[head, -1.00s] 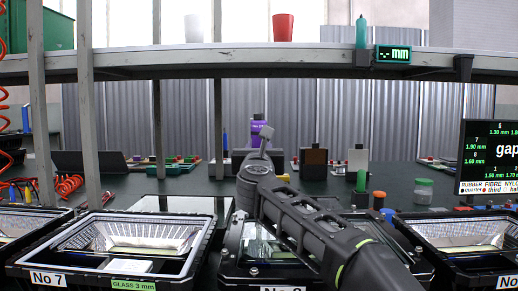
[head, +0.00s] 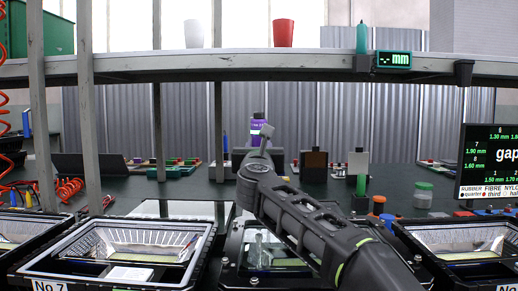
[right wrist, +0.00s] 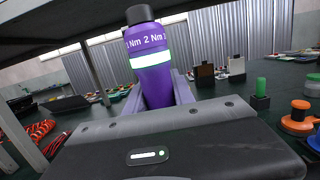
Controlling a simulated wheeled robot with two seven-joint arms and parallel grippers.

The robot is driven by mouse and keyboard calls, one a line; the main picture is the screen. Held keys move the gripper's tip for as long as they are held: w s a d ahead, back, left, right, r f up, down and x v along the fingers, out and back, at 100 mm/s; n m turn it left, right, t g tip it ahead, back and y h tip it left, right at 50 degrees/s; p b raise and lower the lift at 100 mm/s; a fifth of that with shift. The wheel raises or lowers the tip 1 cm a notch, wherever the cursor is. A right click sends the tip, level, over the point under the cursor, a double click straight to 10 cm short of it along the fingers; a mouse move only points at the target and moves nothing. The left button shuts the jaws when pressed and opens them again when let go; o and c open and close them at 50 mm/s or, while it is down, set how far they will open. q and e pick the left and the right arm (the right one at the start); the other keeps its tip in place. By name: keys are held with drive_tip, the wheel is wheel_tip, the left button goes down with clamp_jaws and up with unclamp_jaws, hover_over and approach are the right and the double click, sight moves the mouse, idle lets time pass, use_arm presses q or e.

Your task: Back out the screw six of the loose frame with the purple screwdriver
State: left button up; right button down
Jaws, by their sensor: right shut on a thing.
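My right gripper (right wrist: 163,95) is shut on the purple screwdriver (right wrist: 152,68), which has a black cap, a pale green band and "2 Nm" lettering. In the head view the screwdriver (head: 257,127) stands about upright at the far end of my right arm, beyond the near housings; its tip is hidden. Below my right arm is a dark housing (head: 228,270) with a glass pane (head: 283,262) and small screws at its edge, partly covered by the arm. I cannot tell which screw is six. My left gripper is not in view.
Housing No 7 (head: 30,272) is at the left, another housing (head: 410,238) at the right. A shelf (head: 290,64) on posts spans above, bearing a red cup (head: 284,33). A gap display (head: 490,165) stands at the right. Small blocks and jars stand on the dark bench.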

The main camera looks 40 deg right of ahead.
sight(259, 116)
drive_tip(key=shift+r, duration=0.55)
wheel_tip(259, 116, up, 7)
drive_tip(key=p, duration=0.6)
drive_tip(key=shift+f, duration=0.2)
drive_tip(key=shift+a+f, duration=0.1)
